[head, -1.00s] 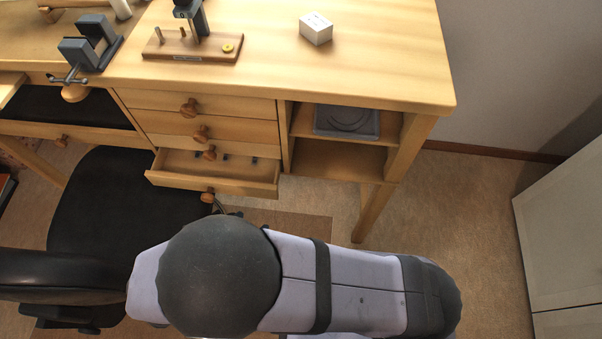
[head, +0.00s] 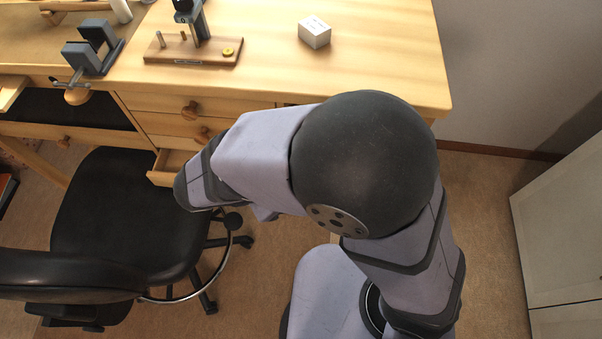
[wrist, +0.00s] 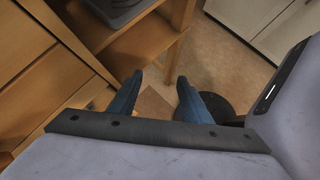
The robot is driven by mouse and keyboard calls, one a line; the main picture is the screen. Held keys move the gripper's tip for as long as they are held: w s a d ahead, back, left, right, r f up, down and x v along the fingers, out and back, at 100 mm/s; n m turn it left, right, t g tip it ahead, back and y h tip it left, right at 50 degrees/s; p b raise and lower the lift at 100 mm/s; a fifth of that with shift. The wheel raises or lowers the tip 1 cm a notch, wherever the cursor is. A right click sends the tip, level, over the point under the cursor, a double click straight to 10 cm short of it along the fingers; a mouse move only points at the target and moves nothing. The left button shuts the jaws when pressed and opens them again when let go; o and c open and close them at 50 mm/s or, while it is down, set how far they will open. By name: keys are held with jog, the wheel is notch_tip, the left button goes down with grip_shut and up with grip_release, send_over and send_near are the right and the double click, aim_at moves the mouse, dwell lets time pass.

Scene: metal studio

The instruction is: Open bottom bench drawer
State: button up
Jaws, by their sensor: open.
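The light wooden bench has a stack of drawers with round brown knobs. In the head view the lower drawer (head: 165,162) sticks out from the stack. Only its left corner shows; my arm hides the rest and its knob. In the wrist view my gripper (wrist: 158,88) has two blue fingers spread apart with nothing between them. It is beside the bench, near a wooden leg, with wooden fronts (wrist: 45,85) to the left. I cannot tell how far the gripper is from the drawer. The gripper is hidden in the head view.
A black office chair (head: 120,215) stands left of my arm, close to the drawers. The open shelf (wrist: 135,20) and bench leg (wrist: 146,55) are near the gripper. A white cabinet (head: 565,225) stands at right. A small white box (head: 314,33) is on the bench top.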

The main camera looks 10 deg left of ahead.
jog(key=shift+w+d+r+m, duration=0.2)
jog(key=shift+w+d+m, duration=0.1)
jog(key=shift+w+d, duration=0.2)
jog(key=s+a+f+n+t+y+b, duration=0.25)
jog(key=s+a+f+n+b, duration=0.4)
jog(key=f, duration=0.55)
jog(key=s+a+f+n+t+y+b, duration=0.1)
jog(key=s+a+f+n+t+b, duration=0.45)
jog(key=f, duration=0.75)
jog(key=a+r+t+y, duration=0.3)
jog(key=a+r+t, duration=0.1)
jog(key=a+r, duration=0.8)
jog(key=w, duration=0.7)
jog(key=shift+w+d+f+m, duration=0.2)
jog(key=shift+w+f+m, duration=0.1)
